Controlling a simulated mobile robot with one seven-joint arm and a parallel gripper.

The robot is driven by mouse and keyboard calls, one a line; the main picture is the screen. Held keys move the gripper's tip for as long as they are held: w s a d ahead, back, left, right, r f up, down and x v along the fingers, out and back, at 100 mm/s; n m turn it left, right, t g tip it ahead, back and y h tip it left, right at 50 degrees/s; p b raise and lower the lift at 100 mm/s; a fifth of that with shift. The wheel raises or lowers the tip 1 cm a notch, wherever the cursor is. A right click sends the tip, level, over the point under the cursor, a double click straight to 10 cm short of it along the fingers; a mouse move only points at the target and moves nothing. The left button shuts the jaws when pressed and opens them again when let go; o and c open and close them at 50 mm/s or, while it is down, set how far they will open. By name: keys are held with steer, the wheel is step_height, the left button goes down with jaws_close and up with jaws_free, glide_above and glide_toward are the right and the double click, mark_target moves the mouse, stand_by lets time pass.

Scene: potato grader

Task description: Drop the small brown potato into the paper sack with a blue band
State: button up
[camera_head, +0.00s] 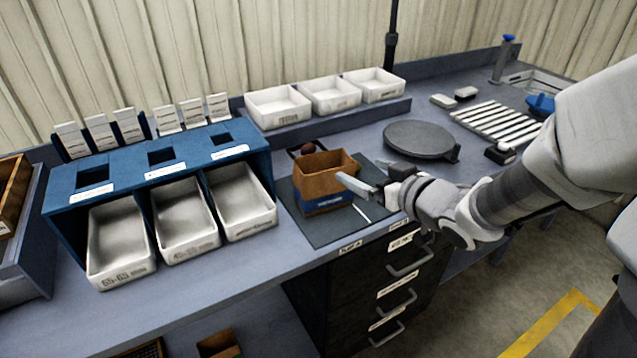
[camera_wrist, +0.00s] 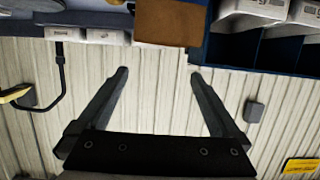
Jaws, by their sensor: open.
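The paper sack (camera_head: 322,170) is brown with a blue band round its lower part. It stands upright with an open top on a dark mat (camera_head: 350,226). A small dark reddish-brown potato (camera_head: 308,148) shows just behind the sack, at a small dark tray (camera_head: 293,152); the sack partly hides this spot. My gripper (camera_head: 361,174) is to the right of the sack, with its fingers towards it. In the wrist view my gripper (camera_wrist: 158,72) is open with nothing between its fingers. A brown part of the sack (camera_wrist: 170,22) shows beyond the fingertips there.
A blue rack (camera_head: 160,163) with white bins (camera_head: 185,222) stands left of the mat. White trays (camera_head: 335,95) stand on a raised ledge behind. A round dark plate (camera_head: 420,138) and a slatted rack (camera_head: 500,120) lie to the right. The front bench strip is clear.

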steer(key=shift+v, duration=2)
steer(key=s+d+r+m+g+h+p, duration=0.1)
steer(key=s+d+r+m+h, duration=0.1)
steer(key=d+h, duration=0.35)
steer(key=s+d+r+m+h, duration=0.1)
steer(key=d+r+m+h, duration=0.1)
steer(key=d+h, duration=0.35)
steer(key=s+a+r+m+g+y+p, duration=0.1)
steer(key=s+a+g, duration=0.1)
steer(key=s, duration=0.6)
steer(key=s+a+r+m+g+y+p, duration=0.1)
steer(key=s+r+g+p, duration=0.1)
steer(key=s, duration=0.6)
steer(key=shift+s+a+m+g+y, duration=0.3)
steer(key=shift+a+m+g+y, duration=0.1)
steer(key=shift+g, duration=0.4)
steer(key=shift+r, duration=0.1)
